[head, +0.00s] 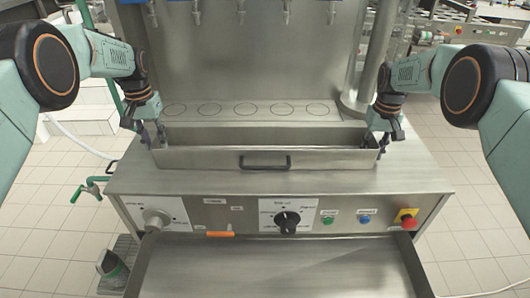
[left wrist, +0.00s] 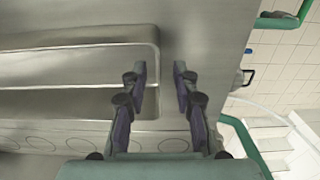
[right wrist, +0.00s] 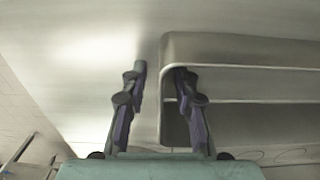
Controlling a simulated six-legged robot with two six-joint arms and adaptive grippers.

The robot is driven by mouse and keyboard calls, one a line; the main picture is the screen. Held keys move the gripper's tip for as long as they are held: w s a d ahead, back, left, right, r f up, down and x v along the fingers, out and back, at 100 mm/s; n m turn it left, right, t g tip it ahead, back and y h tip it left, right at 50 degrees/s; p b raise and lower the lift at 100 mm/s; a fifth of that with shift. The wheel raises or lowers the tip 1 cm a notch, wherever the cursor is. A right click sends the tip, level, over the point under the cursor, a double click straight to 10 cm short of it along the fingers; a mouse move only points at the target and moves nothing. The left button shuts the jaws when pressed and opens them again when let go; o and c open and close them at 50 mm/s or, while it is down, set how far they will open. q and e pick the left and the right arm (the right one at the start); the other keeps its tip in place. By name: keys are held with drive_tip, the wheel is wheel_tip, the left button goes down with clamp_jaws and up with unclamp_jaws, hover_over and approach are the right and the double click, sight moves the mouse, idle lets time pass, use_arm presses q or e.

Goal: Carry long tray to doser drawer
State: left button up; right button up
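The long tray (head: 210,158), a shallow metal box with a black handle on its front wall, stands on the steel machine top below the nozzles. My left gripper (head: 151,137) is at its left end. In the left wrist view the gripper (left wrist: 160,68) is open, one finger over the inside of the tray (left wrist: 70,67) and one outside. My right gripper (head: 382,143) is at the right end. In the right wrist view the gripper (right wrist: 160,70) is open around the end wall of the tray (right wrist: 240,82). An open metal drawer (head: 272,272) sticks out low at the front.
A control panel (head: 255,215) with knobs and buttons lies between tray and drawer. Several nozzles (head: 240,10) hang behind the tray, above a ledge with circles (head: 208,110). A thick steel post (head: 375,55) rises behind my right gripper. Green pipework (head: 92,190) is at the left.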

use_arm(q)
drive_tip(key=shift+w+d+f, duration=0.15)
drive_tip(key=shift+w+f, duration=0.05)
drive_tip(key=shift+w, duration=0.1)
use_arm(e)
drive_tip(key=shift+w+d+f, duration=0.1)
drive_tip(key=shift+w+f, duration=0.15)
drive_tip(key=shift+w, duration=0.05)
use_arm(q)
drive_tip(key=shift+s, duration=0.1)
drive_tip(key=shift+c, duration=1.2)
use_arm(e)
drive_tip(key=shift+s+r, duration=0.1)
drive_tip(key=shift+c, duration=1.1)
use_arm(q)
drive_tip(key=shift+s+a+r, duration=0.15)
drive_tip(key=shift+a, duration=0.05)
drive_tip(key=c, duration=0.3)
use_arm(e)
drive_tip(key=shift+s+r, duration=0.15)
drive_tip(key=c, duration=0.3)
use_arm(q)
clamp_jaws()
use_arm(e)
clamp_jaws()
use_arm(q)
drive_tip(key=shift+d, duration=0.1)
